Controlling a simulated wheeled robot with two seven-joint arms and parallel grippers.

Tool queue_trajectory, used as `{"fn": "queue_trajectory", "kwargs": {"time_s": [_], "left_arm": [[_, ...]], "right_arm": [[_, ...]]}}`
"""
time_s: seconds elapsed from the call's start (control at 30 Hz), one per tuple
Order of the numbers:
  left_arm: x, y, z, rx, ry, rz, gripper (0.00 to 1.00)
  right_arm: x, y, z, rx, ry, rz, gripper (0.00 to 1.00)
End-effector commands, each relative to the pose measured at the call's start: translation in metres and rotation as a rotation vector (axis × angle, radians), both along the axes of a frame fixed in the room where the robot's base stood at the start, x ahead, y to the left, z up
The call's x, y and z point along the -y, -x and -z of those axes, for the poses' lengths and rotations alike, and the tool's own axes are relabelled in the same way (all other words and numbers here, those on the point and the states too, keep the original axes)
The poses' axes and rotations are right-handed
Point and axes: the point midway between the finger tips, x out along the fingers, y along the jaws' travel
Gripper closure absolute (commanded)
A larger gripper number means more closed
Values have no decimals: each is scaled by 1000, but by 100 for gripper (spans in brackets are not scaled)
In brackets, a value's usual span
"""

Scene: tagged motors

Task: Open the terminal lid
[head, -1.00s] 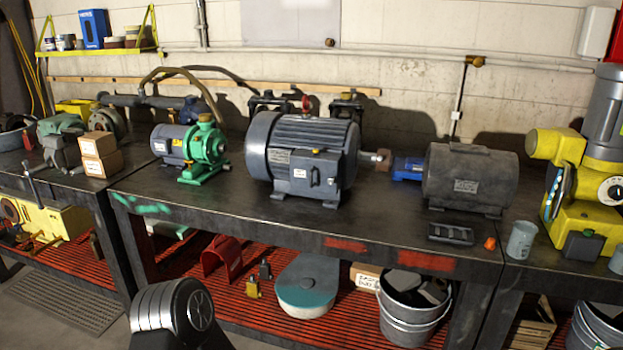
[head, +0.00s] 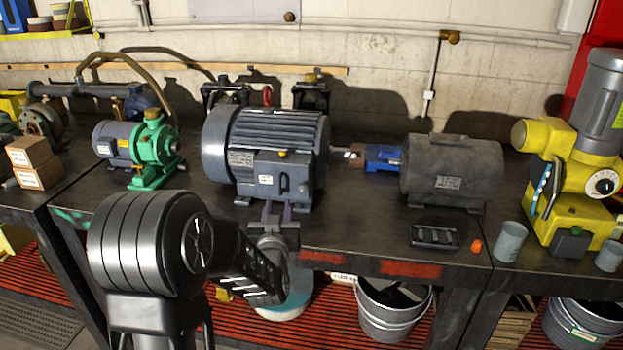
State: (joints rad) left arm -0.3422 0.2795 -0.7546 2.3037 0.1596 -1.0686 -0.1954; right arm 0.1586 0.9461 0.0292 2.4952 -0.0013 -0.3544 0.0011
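The large blue-grey motor (head: 222,150) stands on the dark workbench in the middle of the head view. Its terminal box has a lid (head: 266,178) on the front face, with a small dark handle (head: 284,184) and a yellow piece (head: 282,153) above it. The lid looks closed. My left gripper (head: 277,210) is just in front of and below the lid, at the bench's front edge. Its two fingers point toward the motor and are apart, with nothing seen between them. I cannot tell whether they touch the motor. My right gripper is out of view.
A green pump (head: 152,152) stands left of the motor and a dark grey motor (head: 450,168) right of it. A black tray (head: 435,236), an orange piece (head: 476,246) and a grey cup (head: 510,241) are at the bench's right front. A yellow machine (head: 575,205) stands beyond.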

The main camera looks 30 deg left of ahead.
Motion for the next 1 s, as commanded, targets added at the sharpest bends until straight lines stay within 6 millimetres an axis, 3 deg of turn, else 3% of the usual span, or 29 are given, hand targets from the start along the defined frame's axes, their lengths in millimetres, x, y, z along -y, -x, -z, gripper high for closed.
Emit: {"fn": "queue_trajectory", "kwargs": {"time_s": [0.53,1.0], "left_arm": [[-4,-5,-6,13,-32,-7,70],[-36,-60,-7,13,-32,-6,70]], "right_arm": [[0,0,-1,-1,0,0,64],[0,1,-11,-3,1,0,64]]}}
